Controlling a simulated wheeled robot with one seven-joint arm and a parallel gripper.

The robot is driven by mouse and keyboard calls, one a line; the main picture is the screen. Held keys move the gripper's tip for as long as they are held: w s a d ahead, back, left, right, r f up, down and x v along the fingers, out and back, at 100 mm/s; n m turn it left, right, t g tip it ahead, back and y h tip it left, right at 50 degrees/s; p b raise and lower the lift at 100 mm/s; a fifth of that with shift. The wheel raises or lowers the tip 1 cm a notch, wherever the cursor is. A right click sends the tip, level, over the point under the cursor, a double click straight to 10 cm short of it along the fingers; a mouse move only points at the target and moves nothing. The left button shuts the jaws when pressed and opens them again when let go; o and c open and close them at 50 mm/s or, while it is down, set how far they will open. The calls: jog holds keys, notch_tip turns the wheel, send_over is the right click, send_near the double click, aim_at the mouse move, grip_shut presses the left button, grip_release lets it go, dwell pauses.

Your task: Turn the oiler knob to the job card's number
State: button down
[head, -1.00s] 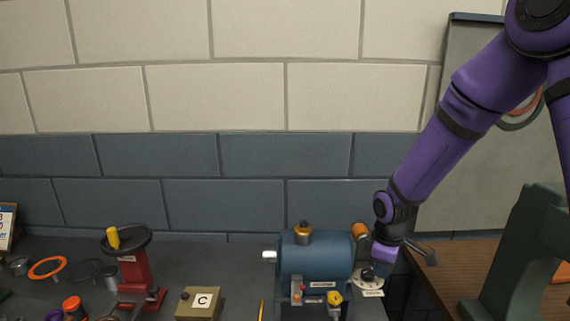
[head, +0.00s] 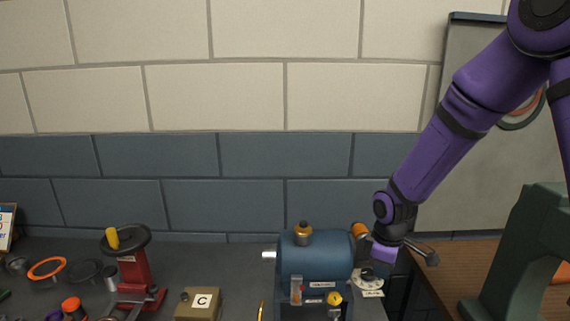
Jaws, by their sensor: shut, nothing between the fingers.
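The oiler knob (head: 367,274) is a small dark knob on a pale round dial (head: 368,285) at the right end of the blue motor casing (head: 315,263). A small label lies at the dial's front, too small to read. My gripper (head: 384,254) is directly above and partly in front of the dial, with its purple body hiding the dial's back. Its fingers are mostly hidden and look shut; I cannot tell whether they touch the knob. A card (head: 7,226) stands at the far left edge, cut off, and its number is not readable.
A red stand with a black handwheel (head: 126,239) is left on the dark bench. A tan box marked C (head: 198,303) sits left of the casing. Orange and black rings lie further left. A green machine (head: 515,260) stands on the wooden table at right.

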jog(key=shift+s+d+f, duration=0.2)
jog(key=shift+s+f, duration=0.35)
jog(key=shift+s, duration=0.05)
jog(key=shift+w+r, duration=0.15)
jog(key=shift+r, duration=1.4)
jog(key=shift+w+r, duration=0.15)
jog(key=shift+r, duration=1.35)
